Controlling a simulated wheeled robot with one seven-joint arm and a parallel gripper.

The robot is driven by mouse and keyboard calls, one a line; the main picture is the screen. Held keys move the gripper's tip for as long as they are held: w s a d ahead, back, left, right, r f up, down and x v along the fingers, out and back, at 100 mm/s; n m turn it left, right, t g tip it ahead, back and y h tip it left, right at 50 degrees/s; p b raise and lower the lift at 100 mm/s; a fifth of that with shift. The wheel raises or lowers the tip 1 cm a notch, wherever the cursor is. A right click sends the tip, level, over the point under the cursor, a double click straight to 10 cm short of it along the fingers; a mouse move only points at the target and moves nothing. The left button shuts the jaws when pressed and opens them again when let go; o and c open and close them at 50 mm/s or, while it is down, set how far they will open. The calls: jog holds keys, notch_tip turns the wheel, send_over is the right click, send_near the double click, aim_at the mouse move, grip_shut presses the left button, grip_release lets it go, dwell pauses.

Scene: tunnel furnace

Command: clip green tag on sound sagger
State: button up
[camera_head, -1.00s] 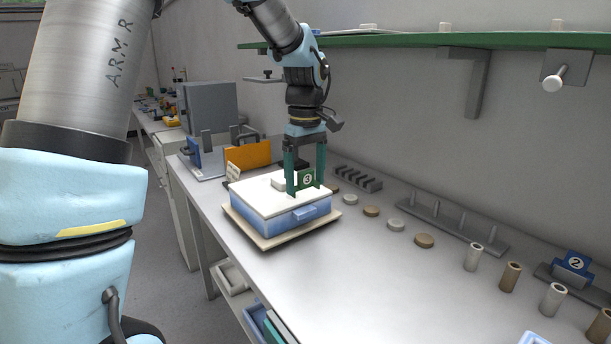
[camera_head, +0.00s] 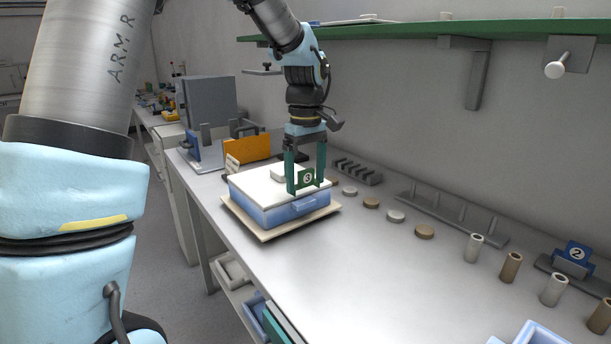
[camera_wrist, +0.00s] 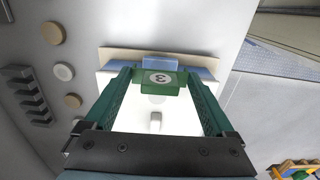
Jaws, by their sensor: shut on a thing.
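The sagger is a blue box with a white lid (camera_head: 258,185) and a small blue tab (camera_head: 306,205) on its front wall. It stands on a beige plate (camera_head: 262,236) on the bench. My gripper (camera_head: 306,184) points down over the front part of the lid, shut on a green tag (camera_head: 308,177) marked 3. In the wrist view the green tag (camera_wrist: 160,81) lies between the fingers, lined up with the blue tab (camera_wrist: 161,62) at the lid's edge. I cannot tell whether the tag touches the sagger. A light knob (camera_wrist: 155,119) shows on the lid.
An orange panel (camera_head: 248,149) and a grey box (camera_head: 207,107) stand behind the sagger. Several discs, cylinders and a grey peg rack (camera_head: 452,222) line the wall side. A blue tag marked 2 (camera_head: 575,256) stands at right. A green shelf (camera_head: 420,33) hangs above.

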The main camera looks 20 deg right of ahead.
jog(key=shift+f, duration=0.1)
jog(key=shift+f+b, duration=0.5)
jog(key=shift+f, duration=0.4)
jog(key=shift+f+b, duration=0.6)
jog(key=shift+f, duration=0.45)
jog(key=o, duration=1)
jog(key=shift+r, duration=0.15)
notch_tip(320, 180, up, 11)
jog(key=shift+f+b, duration=0.2)
jog(key=shift+b, duration=0.2)
